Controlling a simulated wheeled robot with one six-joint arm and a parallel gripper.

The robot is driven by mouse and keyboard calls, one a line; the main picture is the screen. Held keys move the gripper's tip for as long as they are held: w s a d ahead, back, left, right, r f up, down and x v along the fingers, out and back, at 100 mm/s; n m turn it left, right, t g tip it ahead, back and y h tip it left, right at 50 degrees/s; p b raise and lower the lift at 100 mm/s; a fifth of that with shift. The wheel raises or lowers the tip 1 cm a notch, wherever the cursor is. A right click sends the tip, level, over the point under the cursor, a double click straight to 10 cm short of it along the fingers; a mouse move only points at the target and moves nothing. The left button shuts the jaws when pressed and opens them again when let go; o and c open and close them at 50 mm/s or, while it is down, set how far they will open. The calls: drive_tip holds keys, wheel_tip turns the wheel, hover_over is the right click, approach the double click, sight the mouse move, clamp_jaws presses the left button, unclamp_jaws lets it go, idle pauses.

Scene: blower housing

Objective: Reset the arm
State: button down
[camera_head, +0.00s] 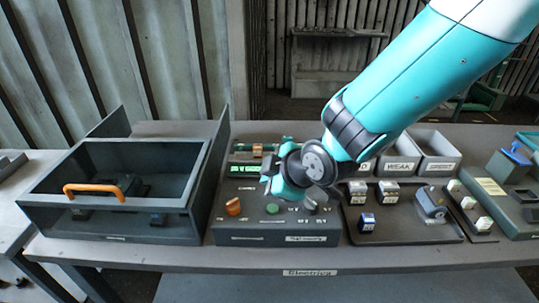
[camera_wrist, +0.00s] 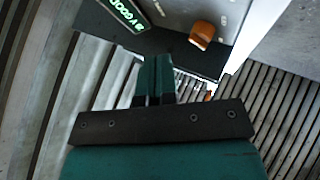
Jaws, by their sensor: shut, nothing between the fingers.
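My teal arm reaches in from the upper right of the head view. Its gripper (camera_head: 270,178) hangs above the grey control panel (camera_head: 228,222), in front of part of it. In the wrist view the two dark green fingers (camera_wrist: 155,68) are together, with nothing between them. An orange knob (camera_head: 233,206) and a green button (camera_head: 272,208) are on the panel below the gripper. The lit green display (camera_head: 243,169) is left of the gripper; it also shows in the wrist view (camera_wrist: 122,14).
A dark box with an orange handle (camera_head: 94,190) stands at the left. Right of the panel, a tray (camera_head: 400,230) holds small labelled blocks, with open bins (camera_head: 437,150) behind it.

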drive_tip(key=s+d+r+m+g, duration=0.2)
drive_tip(key=s+d+r+m, duration=0.1)
drive_tip(key=s, duration=0.4)
drive_tip(key=s+d+r+m+g+h, duration=0.1)
drive_tip(key=s+d+r+m+g, duration=0.1)
drive_tip(key=s+d, duration=0.4)
drive_tip(key=s+d+r+m+g, duration=0.3)
drive_tip(key=s+d+r+m, duration=0.1)
drive_tip(key=s, duration=0.4)
wheel_tip(320, 180, up, 2)
drive_tip(key=shift+s+d+r+m+h, duration=0.15)
drive_tip(key=shift+s+d+m+h, duration=0.15)
drive_tip(key=shift+s+m+h, duration=0.15)
drive_tip(key=shift+w, duration=0.15)
idle(0.9)
